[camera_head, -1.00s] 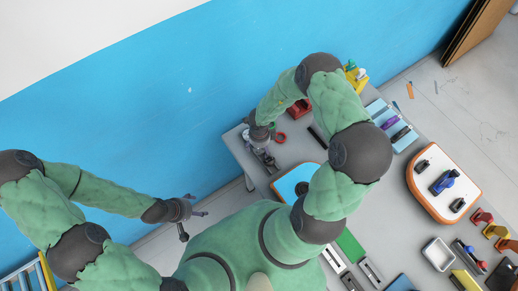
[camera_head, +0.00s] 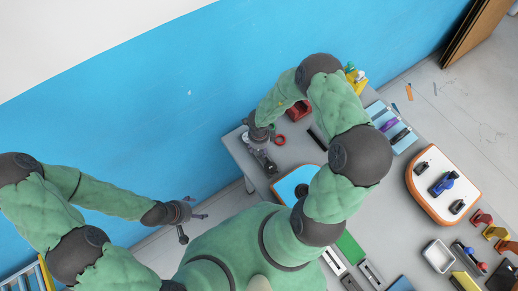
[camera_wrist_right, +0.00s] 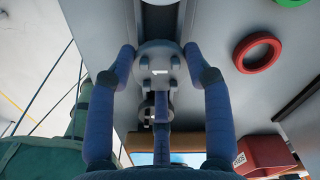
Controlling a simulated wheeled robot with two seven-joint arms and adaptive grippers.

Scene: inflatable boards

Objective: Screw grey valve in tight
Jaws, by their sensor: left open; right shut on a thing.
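The grey valve (camera_wrist_right: 158,66) is a round, pale grey piece with several small lugs on its face, in the upper middle of the right wrist view. My right gripper (camera_wrist_right: 160,58) is shut on it, with one dark blue finger on each side of its rim. In the head view my right gripper (camera_head: 259,143) is over the left end of the grey table, and the valve is mostly hidden there. How deep the valve sits cannot be told. My left gripper (camera_head: 196,212) is open and empty, off the table at the left.
A red ring (camera_wrist_right: 257,53) and a red block (camera_wrist_right: 265,155) lie near the valve. A blue and white board with an orange edge (camera_head: 299,183) lies close by on the table (camera_head: 233,141). Another orange-edged board (camera_head: 436,207) holds valves farther right. A blue wall stands behind.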

